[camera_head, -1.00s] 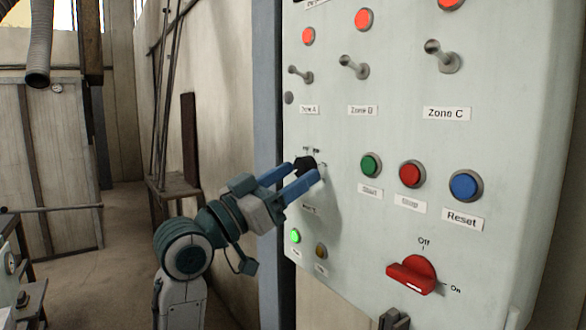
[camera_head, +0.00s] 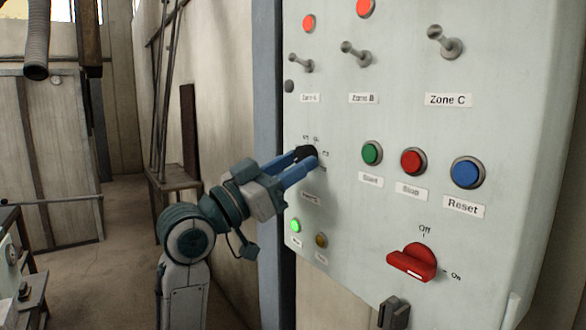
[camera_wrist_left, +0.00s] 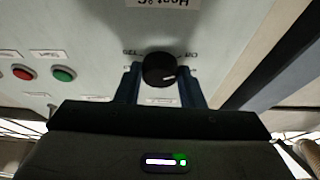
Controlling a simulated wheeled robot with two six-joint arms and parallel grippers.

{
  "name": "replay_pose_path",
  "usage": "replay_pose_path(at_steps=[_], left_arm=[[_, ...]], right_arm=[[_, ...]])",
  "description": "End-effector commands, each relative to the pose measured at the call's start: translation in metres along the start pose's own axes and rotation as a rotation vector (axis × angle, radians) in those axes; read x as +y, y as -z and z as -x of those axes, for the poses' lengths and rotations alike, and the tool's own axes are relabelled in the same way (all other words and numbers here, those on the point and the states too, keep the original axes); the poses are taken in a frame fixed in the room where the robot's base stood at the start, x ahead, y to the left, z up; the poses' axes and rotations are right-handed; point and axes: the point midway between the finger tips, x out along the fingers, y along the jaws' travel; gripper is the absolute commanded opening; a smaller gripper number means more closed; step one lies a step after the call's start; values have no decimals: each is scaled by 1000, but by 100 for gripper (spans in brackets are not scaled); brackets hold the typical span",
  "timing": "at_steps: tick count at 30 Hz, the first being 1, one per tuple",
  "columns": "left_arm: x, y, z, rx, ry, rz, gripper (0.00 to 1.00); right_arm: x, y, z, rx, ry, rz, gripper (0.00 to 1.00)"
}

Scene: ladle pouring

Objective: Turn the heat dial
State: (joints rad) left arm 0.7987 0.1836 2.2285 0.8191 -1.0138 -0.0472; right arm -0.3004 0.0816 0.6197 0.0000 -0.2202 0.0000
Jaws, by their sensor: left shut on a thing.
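The heat dial (camera_head: 305,152) is a small black round knob on the left side of the pale control panel (camera_head: 400,135). In the left wrist view the dial (camera_wrist_left: 159,70) shows a white pointer line, with a "Heat °C" label (camera_wrist_left: 163,3) at the top edge. My left gripper (camera_head: 306,161) is at the dial, its two blue fingers on either side of it. In the left wrist view the fingers of my left gripper (camera_wrist_left: 160,84) flank the knob and are shut on it. My right gripper is not in view.
To the right of the dial are a green Start button (camera_head: 371,153), a red Stop button (camera_head: 413,161) and a blue Reset button (camera_head: 467,172). A red Off/On rotary switch (camera_head: 412,262) is below. Toggle switches (camera_head: 355,54) are above. The floor at left is open.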

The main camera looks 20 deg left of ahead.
Motion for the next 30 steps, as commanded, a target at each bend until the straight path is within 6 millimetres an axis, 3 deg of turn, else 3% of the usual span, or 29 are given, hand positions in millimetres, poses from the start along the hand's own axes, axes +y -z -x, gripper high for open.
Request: replay_pose_path(at_steps=[15,30], left_arm=[[-5,-2,1,2,-151,-370,12],[-8,2,-1,1,-276,-667,12]], right_arm=[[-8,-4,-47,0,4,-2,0],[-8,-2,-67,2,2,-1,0]])
